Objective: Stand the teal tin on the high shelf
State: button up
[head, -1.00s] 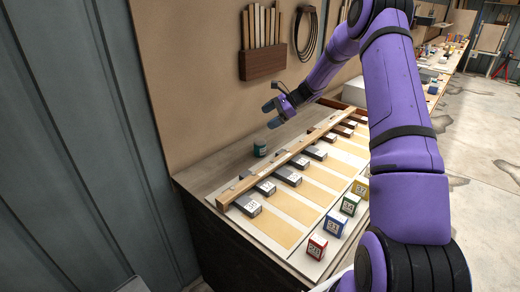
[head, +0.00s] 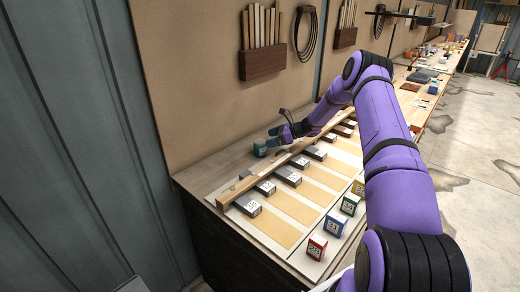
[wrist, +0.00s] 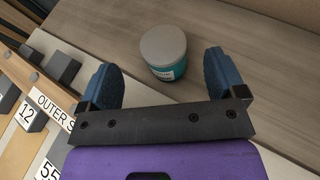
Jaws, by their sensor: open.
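The teal tin (head: 260,149) stands upright on the bare wooden strip at the back of the workbench, near its left end. In the wrist view the tin (wrist: 164,53) has a grey lid and a teal side, and it sits ahead of and between the fingertips. My gripper (wrist: 160,78) is open, with its two blue fingers spread to either side of the near part of the tin. No touch shows. In the head view my gripper (head: 277,137) is low, just right of the tin. I cannot pick out the high shelf for certain.
A long wooden strip (head: 235,190) held by several dark weights (head: 249,206) runs along the bench in front of the tin. Coloured numbered blocks (head: 317,247) line the front edge. A wall rack (head: 262,63) holds wooden slats above. The wood left of the tin is clear.

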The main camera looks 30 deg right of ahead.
aim_at(262, 141)
jog(key=shift+f+x, duration=0.2)
jog(key=shift+x, duration=1.35)
jog(key=shift+f+x, duration=0.15)
jog(key=shift+x, duration=1.35)
jog(key=shift+d, duration=0.25)
jog(key=shift+c, duration=0.4)
jog(key=c, duration=1.1)
jog(key=shift+r, duration=0.15)
